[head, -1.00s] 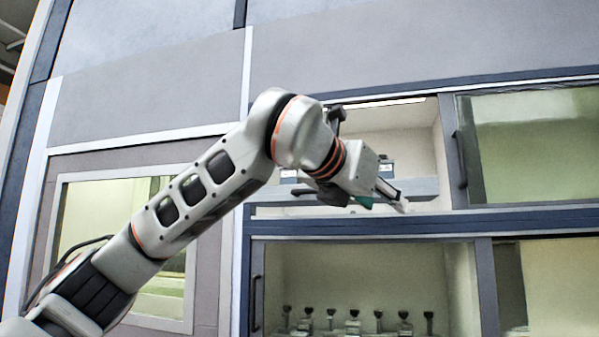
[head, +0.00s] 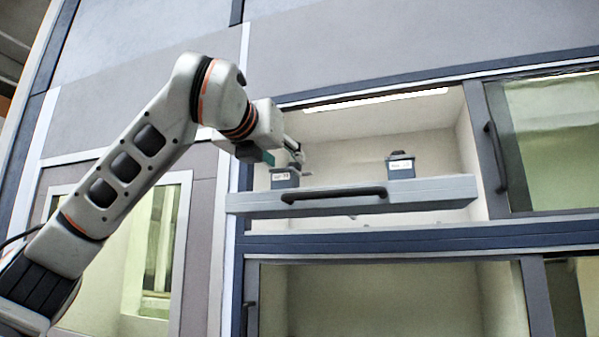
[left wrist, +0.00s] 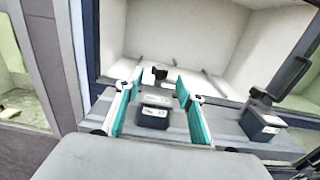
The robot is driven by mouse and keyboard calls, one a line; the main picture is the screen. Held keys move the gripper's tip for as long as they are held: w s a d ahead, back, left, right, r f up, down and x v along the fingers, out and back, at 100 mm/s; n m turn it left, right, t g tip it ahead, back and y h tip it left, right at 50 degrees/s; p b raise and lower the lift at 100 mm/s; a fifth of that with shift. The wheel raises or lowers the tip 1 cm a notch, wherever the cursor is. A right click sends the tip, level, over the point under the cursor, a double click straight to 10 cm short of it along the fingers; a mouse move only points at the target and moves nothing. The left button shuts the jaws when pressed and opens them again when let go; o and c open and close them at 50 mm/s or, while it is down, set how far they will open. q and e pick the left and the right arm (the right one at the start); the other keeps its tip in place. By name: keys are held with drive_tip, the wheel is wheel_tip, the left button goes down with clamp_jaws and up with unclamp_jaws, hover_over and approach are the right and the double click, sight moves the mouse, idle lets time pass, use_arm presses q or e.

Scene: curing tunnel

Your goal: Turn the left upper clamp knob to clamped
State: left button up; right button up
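The left upper clamp is a dark block with a white label (head: 284,180) at the left end of the grey shelf bar in the upper opening. My left gripper (head: 293,150) is just above and behind this block in the head view. In the left wrist view the teal fingers (left wrist: 156,92) are spread apart, with the left block (left wrist: 153,116) showing between them. A black knob (left wrist: 160,74) shows beyond the block, between the fingertips; I see no contact. In the head view the gripper covers the knob, and its turn position cannot be told. My right gripper is not in view.
A similar right clamp block (head: 400,168) stands farther along the grey shelf bar (head: 240,202), which has a black handle (head: 333,194) in front. A sliding door with a black handle (head: 496,157) borders the opening at right. The chamber behind is largely empty.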

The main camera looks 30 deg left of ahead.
sight(291, 163)
use_arm(q)
drive_tip(key=shift+w+r, duration=0.1)
drive_tip(key=shift+w, duration=0.1)
drive_tip(key=p+x, duration=0.1)
drive_tip(key=x, duration=0.4)
drive_tip(key=shift+w+p, duration=0.4)
drive_tip(key=shift+w, duration=0.05)
drive_tip(key=shift+w+a, duration=0.15)
drive_tip(key=shift+w, duration=0.25)
drive_tip(key=shift+c, duration=0.5)
clamp_jaws()
